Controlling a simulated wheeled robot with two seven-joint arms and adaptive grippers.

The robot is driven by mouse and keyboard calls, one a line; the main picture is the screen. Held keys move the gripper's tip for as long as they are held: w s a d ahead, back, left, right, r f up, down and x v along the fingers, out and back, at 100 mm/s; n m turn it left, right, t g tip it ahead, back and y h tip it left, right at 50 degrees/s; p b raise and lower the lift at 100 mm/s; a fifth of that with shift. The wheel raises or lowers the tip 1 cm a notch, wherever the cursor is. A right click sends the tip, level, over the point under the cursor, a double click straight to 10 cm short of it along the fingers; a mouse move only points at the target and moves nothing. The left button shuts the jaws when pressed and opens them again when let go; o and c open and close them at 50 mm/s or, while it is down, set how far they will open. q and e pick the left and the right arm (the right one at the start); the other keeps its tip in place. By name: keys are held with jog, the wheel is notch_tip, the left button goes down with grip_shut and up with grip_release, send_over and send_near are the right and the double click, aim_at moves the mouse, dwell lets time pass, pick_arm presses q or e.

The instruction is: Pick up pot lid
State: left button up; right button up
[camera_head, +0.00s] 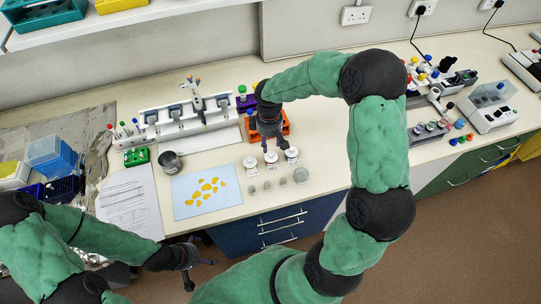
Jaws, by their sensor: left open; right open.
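Several small white pots stand in a row on the bench: a left pot (250,163), a middle pot (271,158) and a right pot (291,154). They have white tops and dark labels. I cannot tell which top is the pot lid of the task. My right gripper (269,144) points down just behind and above the middle pot, open and empty. I cannot tell whether its fingertips touch that pot. My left gripper (199,272) is open and empty, low in front of the bench edge, far from the pots.
Small grey round pieces (267,186) lie in front of the pots. An orange rack (284,123) is behind my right gripper. A pale blue mat (184,210) with yellow pieces, a metal cup (171,163) and a paper sheet (128,203) lie left. Bench right of the pots is clear.

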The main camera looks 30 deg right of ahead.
aim_at(271, 154)
jog(key=shift+s+f+b, duration=0.1)
jog(key=shift+s+f, duration=0.05)
jog(key=shift+f, duration=0.8)
jog(key=shift+s+f+b, duration=0.1)
jog(key=shift+s+f, duration=0.1)
jog(key=shift+f, duration=0.8)
jog(key=shift+s+f+b, duration=0.1)
jog(key=shift+s+f, duration=0.05)
jog(key=shift+f, duration=0.8)
jog(key=c, duration=0.8)
